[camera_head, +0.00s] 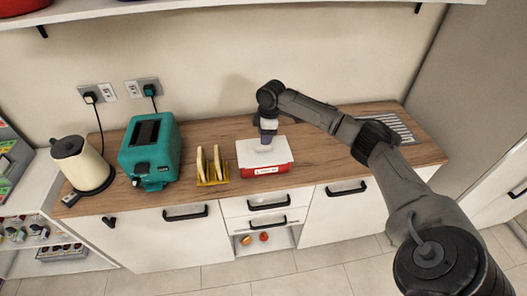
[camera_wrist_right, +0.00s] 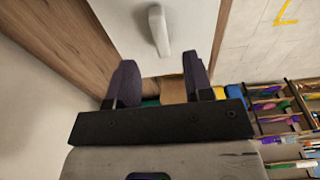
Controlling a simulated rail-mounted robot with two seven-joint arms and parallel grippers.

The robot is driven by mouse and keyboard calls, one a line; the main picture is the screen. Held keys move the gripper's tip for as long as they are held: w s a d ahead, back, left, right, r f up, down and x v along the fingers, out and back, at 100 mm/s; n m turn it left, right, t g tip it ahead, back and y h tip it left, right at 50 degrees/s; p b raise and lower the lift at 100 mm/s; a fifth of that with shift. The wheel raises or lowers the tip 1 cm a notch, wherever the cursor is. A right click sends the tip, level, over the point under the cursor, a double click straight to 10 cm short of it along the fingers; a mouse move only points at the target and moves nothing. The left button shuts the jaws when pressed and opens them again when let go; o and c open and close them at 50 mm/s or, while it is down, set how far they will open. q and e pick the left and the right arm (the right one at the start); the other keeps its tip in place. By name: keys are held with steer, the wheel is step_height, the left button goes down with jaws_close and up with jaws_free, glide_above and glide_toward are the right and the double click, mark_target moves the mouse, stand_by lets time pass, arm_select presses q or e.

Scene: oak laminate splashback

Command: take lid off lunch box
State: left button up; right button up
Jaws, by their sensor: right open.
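The lunch box (camera_head: 282,168) is red with a pale label on its front, and stands on the wooden counter at the middle. Its white lid (camera_head: 279,154) lies flat on top; the lid also shows in the right wrist view (camera_wrist_right: 196,22). A pale raised handle (camera_wrist_right: 158,30) stands up from the lid. My right gripper (camera_head: 266,139) is above the lid, pointing down. In the right wrist view its two dark fingers (camera_wrist_right: 158,78) are apart with nothing held between them, and the handle appears just ahead of the gap. My left gripper is out of view.
A yellow rack (camera_head: 212,166) with toast-like slices stands close left of the box. Further left are a teal toaster (camera_head: 150,152) and a cream kettle (camera_head: 80,163). A metal drainer (camera_head: 392,127) lies at the right. The counter between box and drainer is clear.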

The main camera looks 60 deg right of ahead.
mark_target(264, 149)
steer(key=shift+a+f+b, duration=0.2)
steer(key=shift+f+b, duration=0.3)
steer(key=shift+f, duration=2.15)
jaws_close()
